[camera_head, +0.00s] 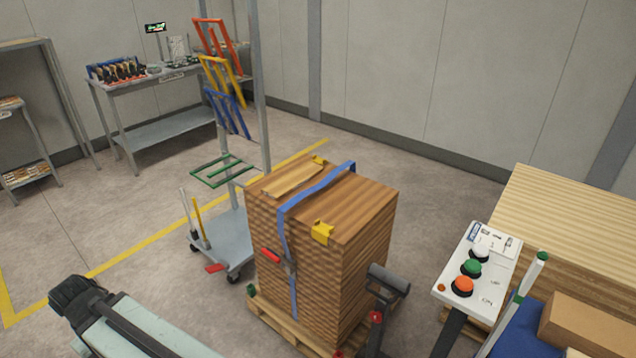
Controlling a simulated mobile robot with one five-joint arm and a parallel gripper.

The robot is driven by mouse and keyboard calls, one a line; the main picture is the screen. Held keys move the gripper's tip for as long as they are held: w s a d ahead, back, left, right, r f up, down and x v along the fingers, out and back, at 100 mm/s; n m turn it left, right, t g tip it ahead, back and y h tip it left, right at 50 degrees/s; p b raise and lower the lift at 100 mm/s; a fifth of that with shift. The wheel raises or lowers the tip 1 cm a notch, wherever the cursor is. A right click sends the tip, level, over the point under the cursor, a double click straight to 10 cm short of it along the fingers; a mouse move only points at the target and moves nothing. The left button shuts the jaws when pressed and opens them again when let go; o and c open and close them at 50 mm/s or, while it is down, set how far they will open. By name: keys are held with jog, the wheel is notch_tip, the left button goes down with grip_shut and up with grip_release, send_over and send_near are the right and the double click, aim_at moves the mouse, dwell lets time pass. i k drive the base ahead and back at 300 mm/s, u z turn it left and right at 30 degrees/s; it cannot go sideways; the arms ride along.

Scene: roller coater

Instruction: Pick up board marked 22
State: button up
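A tall stack of brown wooden boards (325,262) stands on a pallet (262,318) in the middle of the view. A blue strap (318,190) runs over its top and down its front side, with yellow corner pieces (322,232) under it or beside it. A lighter, narrow board (293,180) lies on the top left of the stack. I cannot read the number 22 on any board. Another stack of pale boards (580,210) is at the right. I cannot make out my gripper in this view.
A dark post with a grey head (388,280) is close to the stack. A cart with coloured racks (228,238) stands behind left. A workbench (160,85) is at the back. Left floor is clear.

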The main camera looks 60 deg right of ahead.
aim_at(288, 183)
jog(key=u, duration=0.15)
jog(key=i, duration=0.95)
jog(key=z, duration=0.05)
